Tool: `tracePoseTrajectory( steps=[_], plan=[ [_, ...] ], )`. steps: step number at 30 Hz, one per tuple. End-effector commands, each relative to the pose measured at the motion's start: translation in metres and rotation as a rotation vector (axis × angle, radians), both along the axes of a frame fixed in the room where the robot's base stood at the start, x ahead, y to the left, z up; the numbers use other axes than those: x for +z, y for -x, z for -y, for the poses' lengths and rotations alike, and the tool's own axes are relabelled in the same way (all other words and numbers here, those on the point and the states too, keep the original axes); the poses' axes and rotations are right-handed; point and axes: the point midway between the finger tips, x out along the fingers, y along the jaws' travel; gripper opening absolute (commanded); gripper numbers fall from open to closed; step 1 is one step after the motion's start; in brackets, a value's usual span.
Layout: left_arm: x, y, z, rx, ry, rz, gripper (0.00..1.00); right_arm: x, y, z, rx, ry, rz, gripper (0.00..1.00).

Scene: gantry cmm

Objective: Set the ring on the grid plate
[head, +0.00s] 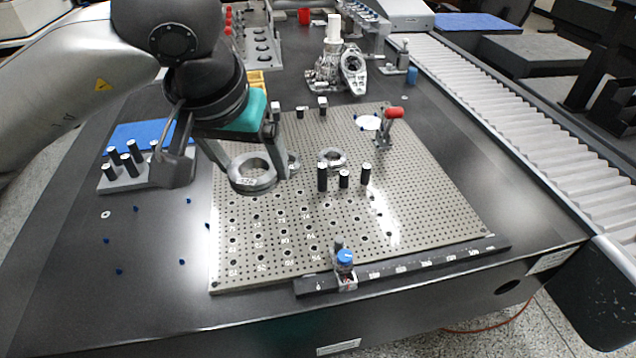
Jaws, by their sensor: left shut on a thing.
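A metal ring (252,183) with a wide hole is held by my left gripper (250,172) over the left part of the grid plate (430,215). The gripper's fingers are shut on the ring's two sides. The ring looks level and appears above the plate, though the exact gap is hard to judge. The grid plate is a grey, perforated board with larger numbered holes at its front left. Another small metal ring (333,158) lies on the plate near its middle. My right gripper is out of view.
Several black pins (344,178) stand on the plate right of the held ring. A red-handled clamp (386,128) stands at the plate's right. A pin block (125,183) stands on the left. A black rail (400,268) with a blue-topped piece (345,259) runs along the front.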

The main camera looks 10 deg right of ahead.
Motion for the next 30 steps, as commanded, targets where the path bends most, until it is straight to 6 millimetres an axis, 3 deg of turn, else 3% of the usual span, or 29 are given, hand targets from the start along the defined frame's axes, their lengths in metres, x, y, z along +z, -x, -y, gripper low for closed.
tracePoseTrajectory(
  steps=[5,21,30],
  plan=[
    [-0.022,0.000,0.001,-0.002,0.000,-0.001,0.00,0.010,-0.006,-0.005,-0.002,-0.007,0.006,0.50],
    [-0.138,0.001,0.001,-0.002,0.001,-0.001,0.00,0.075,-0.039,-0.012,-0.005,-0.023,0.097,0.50],
    [-0.163,0.000,0.001,-0.002,0.002,0.001,0.00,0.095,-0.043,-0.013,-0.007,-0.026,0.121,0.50]
  ],
)
